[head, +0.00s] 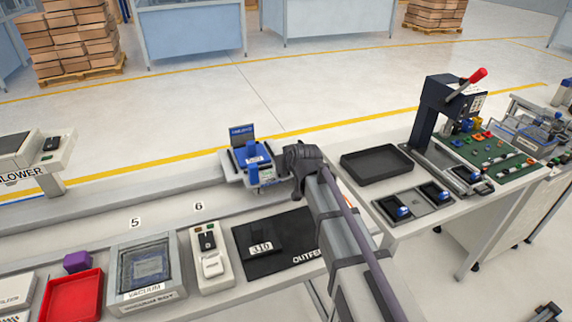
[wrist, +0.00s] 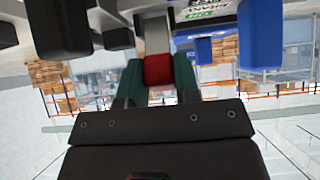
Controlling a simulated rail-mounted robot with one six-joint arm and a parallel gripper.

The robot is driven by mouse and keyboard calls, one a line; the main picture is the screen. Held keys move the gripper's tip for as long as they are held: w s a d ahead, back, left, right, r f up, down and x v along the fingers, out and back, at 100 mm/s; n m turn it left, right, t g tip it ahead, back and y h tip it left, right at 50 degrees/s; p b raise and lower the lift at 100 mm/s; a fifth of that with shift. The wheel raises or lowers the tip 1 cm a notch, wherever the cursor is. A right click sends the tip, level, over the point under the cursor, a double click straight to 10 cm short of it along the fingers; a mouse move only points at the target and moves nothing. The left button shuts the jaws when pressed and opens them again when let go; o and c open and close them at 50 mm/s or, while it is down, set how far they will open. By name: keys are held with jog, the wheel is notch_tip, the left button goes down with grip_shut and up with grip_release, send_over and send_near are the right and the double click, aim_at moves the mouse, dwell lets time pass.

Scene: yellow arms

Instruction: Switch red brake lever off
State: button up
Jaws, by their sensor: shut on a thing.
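The red brake lever (wrist: 158,70) shows in the wrist view as a small red block at the end of a grey bar. The two green fingers of my gripper (wrist: 158,78) are shut on it, one on each side. In the head view my gripper's dark wrist (head: 303,165) is at the right side of a small blue and white unit (head: 252,155) on the rail. The lever and my fingertips cannot be made out in that view.
A press with a separate red-tipped handle (head: 478,75) stands on the right table, beside an empty black tray (head: 376,165). Dark and blue parts (wrist: 262,35) hang close to my fingers in the wrist view. A red tray (head: 75,297) and a vacuum box (head: 147,268) are front left.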

jog(key=o, duration=0.9)
jog(key=p+v, duration=0.7)
jog(key=v, duration=0.3)
jog(key=shift+s+d+r, duration=0.1)
jog(key=shift+s+r, duration=0.15)
jog(key=shift+r, duration=0.1)
jog(key=s+d+f+m+g+h, duration=0.1)
jog(key=s+d+f+g, duration=0.1)
jog(key=s+d, duration=0.3)
jog(key=s+d+f+m+g+h, duration=0.1)
jog(key=s+d+f+m+g, duration=0.1)
jog(key=s+d+g, duration=0.2)
jog(key=s+d+f+m+g+h, duration=0.1)
jog(key=s+d+f+g+h, duration=0.1)
jog(key=s+d, duration=0.6)
jog(key=shift+s+m+g, duration=0.4)
jog(key=shift+s+g, duration=0.1)
jog(key=shift+s, duration=1)
